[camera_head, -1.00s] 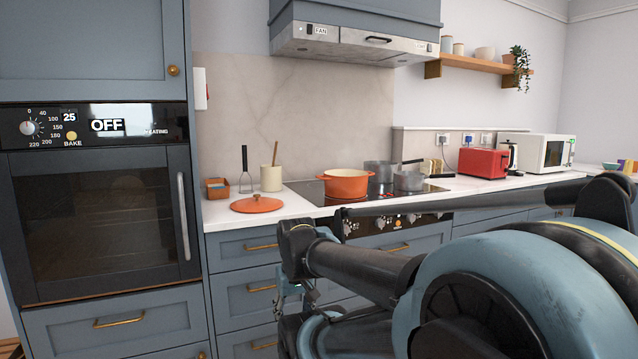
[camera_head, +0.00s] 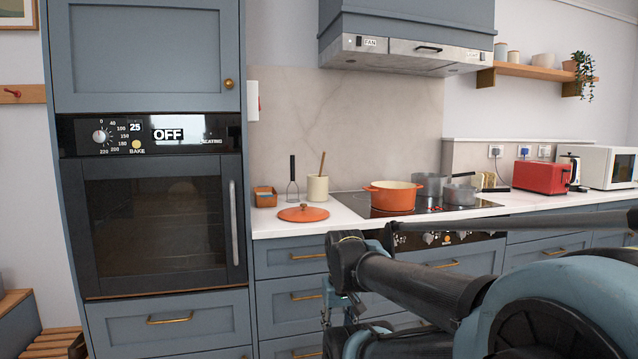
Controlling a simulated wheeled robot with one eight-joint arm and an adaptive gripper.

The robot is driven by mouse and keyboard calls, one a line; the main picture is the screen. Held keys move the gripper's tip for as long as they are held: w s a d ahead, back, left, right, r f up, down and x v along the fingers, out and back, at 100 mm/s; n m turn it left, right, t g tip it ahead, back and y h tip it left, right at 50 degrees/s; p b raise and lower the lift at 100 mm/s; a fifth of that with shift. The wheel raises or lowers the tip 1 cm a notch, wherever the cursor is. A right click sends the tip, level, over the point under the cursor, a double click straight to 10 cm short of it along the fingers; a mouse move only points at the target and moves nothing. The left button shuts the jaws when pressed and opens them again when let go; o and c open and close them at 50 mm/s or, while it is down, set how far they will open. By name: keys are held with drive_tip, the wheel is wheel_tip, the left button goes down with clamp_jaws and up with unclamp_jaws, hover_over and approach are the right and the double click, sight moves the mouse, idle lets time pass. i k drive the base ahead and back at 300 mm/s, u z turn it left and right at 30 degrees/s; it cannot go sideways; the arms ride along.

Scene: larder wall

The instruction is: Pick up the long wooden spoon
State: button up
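A long wooden spoon (camera_head: 322,164) stands in a cream crock (camera_head: 317,188) on the white worktop, left of the hob. Only its upper handle shows above the rim; the lower part is hidden inside the crock. My arm reaches in from the lower right, in front of the drawers. My gripper (camera_head: 338,312) seems to hang at the arm's end, below the worktop edge and well apart from the spoon. It is small and partly hidden by the arm, so its fingers cannot be made out.
A dark-handled masher (camera_head: 292,181), a small terracotta box (camera_head: 265,197) and an orange lid (camera_head: 303,213) stand near the crock. An orange pot (camera_head: 393,197) and grey pans (camera_head: 459,194) are on the hob (camera_head: 356,203). A tall oven (camera_head: 157,222) stands left.

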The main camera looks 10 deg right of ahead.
sight(320, 175)
drive_tip(key=z, duration=1.5)
drive_tip(key=k, duration=1.1)
drive_tip(key=u, duration=1.05)
drive_tip(key=i, duration=1.3)
